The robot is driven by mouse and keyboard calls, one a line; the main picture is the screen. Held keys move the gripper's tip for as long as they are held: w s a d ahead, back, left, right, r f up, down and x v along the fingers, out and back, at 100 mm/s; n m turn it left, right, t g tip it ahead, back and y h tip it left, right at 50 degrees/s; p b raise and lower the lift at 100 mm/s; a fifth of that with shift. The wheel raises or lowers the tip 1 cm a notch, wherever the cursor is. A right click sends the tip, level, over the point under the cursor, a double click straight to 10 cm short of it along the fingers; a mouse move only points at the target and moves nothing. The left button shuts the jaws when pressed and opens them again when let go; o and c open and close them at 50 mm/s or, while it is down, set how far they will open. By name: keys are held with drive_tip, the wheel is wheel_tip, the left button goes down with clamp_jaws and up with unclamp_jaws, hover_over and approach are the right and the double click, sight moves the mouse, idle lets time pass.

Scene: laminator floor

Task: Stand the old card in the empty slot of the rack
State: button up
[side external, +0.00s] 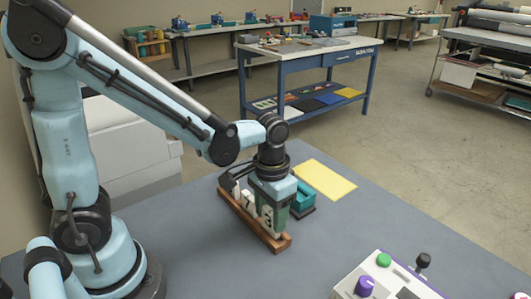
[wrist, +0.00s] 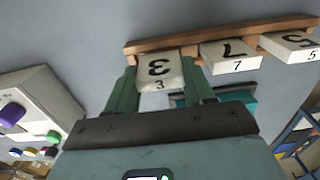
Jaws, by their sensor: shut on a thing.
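My gripper (side external: 270,205) points down over the wooden rack (side external: 281,243) on the grey table. Its green fingers (wrist: 160,78) are shut on a white card marked 3 (wrist: 158,70), one finger at each side. The card is at one end of the rack, in line with the others; its far edge meets the wooden strip (wrist: 222,35) in the wrist view. I cannot tell whether it is fully seated. A card marked 7 (wrist: 232,57) and one marked 5 (wrist: 292,46) stand in the rack beside it. The card bottoms are hidden.
A teal holder (side external: 303,198) stands close to the rack, partly behind my gripper. A yellow sheet (side external: 326,180) lies behind it. A white control box (side external: 385,280) with green and purple knobs is at the front right. The table between rack and box is clear.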

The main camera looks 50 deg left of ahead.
drive_tip(key=shift+f, duration=0.55)
idle(0.9)
drive_tip(key=o, duration=1.4)
drive_tip(key=shift+r, duration=0.15)
drive_tip(key=shift+r, duration=3.6)
drive_tip(key=shift+s+a+r+t, duration=0.4)
drive_tip(key=shift+a+t, duration=0.45)
drive_tip(key=shift+t, duration=0.35)
drive_tip(key=shift+s+a+r+t, duration=0.4)
drive_tip(key=shift+a+t, duration=0.4)
drive_tip(key=shift+t, duration=0.4)
drive_tip(key=shift+s+a+r+t, duration=0.25)
drive_tip(key=shift+a+r+t, duration=0.2)
drive_tip(key=shift+a+t, duration=0.6)
